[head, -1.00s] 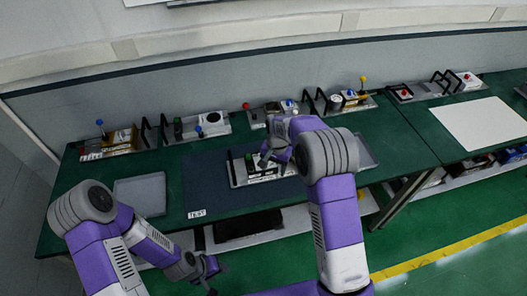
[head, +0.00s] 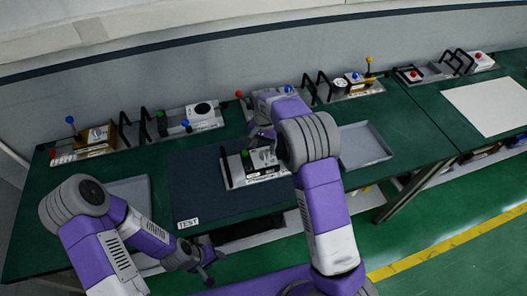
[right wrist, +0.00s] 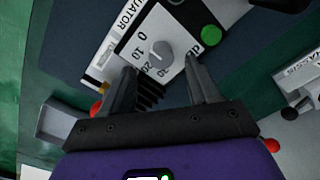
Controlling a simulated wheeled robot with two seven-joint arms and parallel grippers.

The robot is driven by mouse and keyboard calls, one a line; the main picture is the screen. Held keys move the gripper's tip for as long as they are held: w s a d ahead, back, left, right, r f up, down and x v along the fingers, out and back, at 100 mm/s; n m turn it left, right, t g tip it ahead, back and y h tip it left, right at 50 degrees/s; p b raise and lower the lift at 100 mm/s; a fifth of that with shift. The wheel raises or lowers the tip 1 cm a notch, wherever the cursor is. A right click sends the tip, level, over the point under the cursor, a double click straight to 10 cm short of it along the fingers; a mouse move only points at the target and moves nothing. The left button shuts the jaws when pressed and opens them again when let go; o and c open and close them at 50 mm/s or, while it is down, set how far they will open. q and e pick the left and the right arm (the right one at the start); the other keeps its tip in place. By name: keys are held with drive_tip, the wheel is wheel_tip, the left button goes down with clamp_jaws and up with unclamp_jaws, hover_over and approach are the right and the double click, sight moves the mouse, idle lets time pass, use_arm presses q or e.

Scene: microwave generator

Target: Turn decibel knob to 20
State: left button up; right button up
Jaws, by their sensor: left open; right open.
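The attenuator module (head: 262,172) lies on the dark mat in the head view, with a green button on it. In the right wrist view, its white dial plate (right wrist: 125,48) carries the numbers 0, 10, 20 and more. The grey decibel knob (right wrist: 161,52) sits on this plate beside a green button (right wrist: 211,35). I cannot tell which number the knob points at. My right gripper (right wrist: 160,66) is open and empty, its fingertips on either side of the knob in the picture, apparently above it. My left gripper (head: 207,263) is open and empty, low in front of the table.
The dark mat (head: 190,192) has a TEST label. Grey trays (head: 364,146) flank it. Several other modules with handles and coloured knobs, such as one with a blue-tipped lever (head: 88,140), stand along the back of the green table (head: 415,130).

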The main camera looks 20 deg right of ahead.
sight(264, 153)
drive_tip(key=f, duration=0.3)
drive_tip(key=shift+w+f, duration=0.2)
drive_tip(key=shift+f, duration=0.2)
drive_tip(key=shift+s+f, duration=0.1)
drive_tip(key=shift+f, duration=0.15)
drive_tip(key=c, duration=1)
drive_tip(key=shift+c, duration=0.2)
